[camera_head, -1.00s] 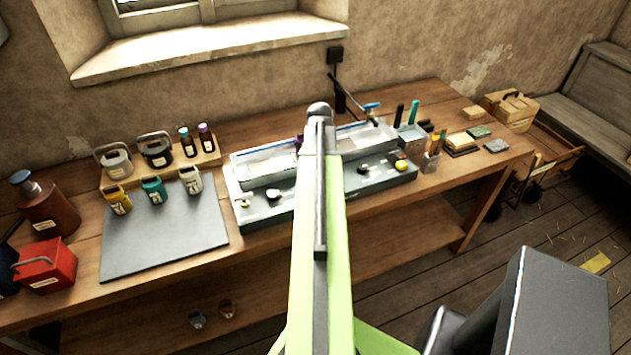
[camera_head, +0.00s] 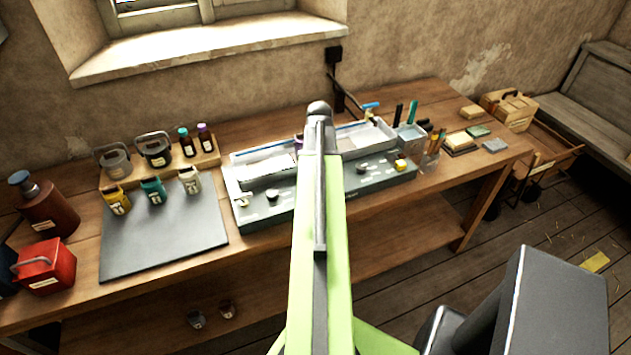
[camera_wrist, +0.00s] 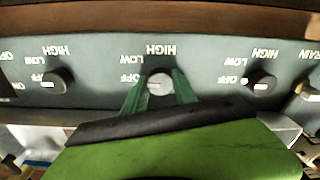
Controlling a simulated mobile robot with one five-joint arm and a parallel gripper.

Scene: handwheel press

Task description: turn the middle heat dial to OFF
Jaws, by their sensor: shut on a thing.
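The middle heat dial (camera_wrist: 159,83) is a small pale grey knob on the dark grey-green panel (camera_wrist: 105,95). The wrist view shows it with HIGH, LOW and OFF printed upside down around it. My gripper (camera_wrist: 159,86) has its two green fingers on either side of this dial, shut on it. Its faint pointer mark looks roughly level, but I cannot tell exactly which label it points to. In the head view my arm covers the middle dial and my gripper.
Black dials stand left (camera_wrist: 57,81) and right (camera_wrist: 262,84) of my fingers. A further knob (camera_wrist: 312,94) sits at the right edge. The panel fronts a white-trayed bench unit (camera_head: 260,168) on a wooden table (camera_head: 405,212). Several jars stand left, around a grey mat (camera_head: 160,240).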

